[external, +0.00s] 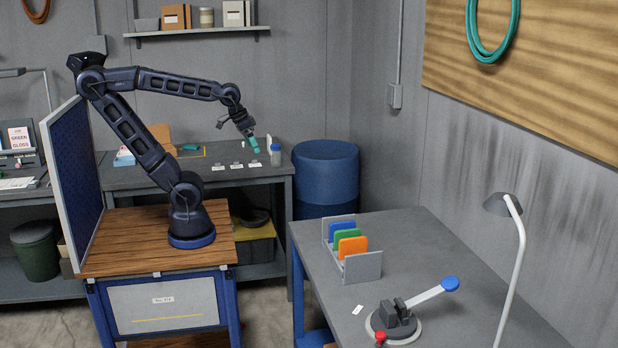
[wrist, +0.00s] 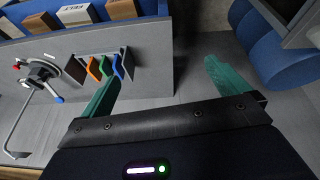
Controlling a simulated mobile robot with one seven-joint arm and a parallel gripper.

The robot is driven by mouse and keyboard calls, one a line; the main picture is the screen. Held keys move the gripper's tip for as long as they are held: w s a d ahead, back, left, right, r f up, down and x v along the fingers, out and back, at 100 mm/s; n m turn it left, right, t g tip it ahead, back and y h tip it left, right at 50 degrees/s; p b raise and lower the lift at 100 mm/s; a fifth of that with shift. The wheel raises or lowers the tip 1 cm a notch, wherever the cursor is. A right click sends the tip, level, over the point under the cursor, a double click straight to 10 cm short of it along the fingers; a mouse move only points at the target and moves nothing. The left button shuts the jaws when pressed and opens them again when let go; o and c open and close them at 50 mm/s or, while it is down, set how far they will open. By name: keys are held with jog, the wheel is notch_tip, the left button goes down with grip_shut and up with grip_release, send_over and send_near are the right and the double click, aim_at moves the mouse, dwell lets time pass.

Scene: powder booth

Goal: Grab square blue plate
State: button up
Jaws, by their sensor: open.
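The square blue plate (external: 338,232) stands upright in a grey rack (external: 364,267) on the right-hand table. It is behind a green plate (external: 346,238) and an orange plate (external: 353,246), which partly hide it. In the wrist view the blue plate (wrist: 118,67) is the rightmost of the three, just beyond the left fingertip. My gripper (external: 254,145) has teal fingers and hangs above the back bench, well left of the rack and above it. In the wrist view my gripper (wrist: 165,72) is open, with nothing between its fingers.
The right-hand table (external: 450,265) also bears a lever device (external: 395,318) with a blue knob and a lamp (external: 510,230). A blue barrel (external: 325,175) stands behind it. The back bench holds a small bottle (external: 275,155) and white cards. Air between gripper and rack looks clear.

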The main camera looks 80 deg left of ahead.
jog(key=w+d+f+n+g, duration=0.1)
jog(key=w+d+n, duration=0.35)
jog(key=w, duration=0.55)
jog(key=n+g, duration=0.3)
jog(key=n, duration=0.9)
send_over(343, 222)
jog(key=f, duration=1.7)
jog(key=shift+s+a+f, duration=0.1)
jog(key=shift+a+f, duration=0.05)
jog(key=shift+a, duration=0.15)
jog(key=shift+d+f, duration=0.2)
jog(key=shift+f, duration=5.55)
jog(key=c, duration=0.7)
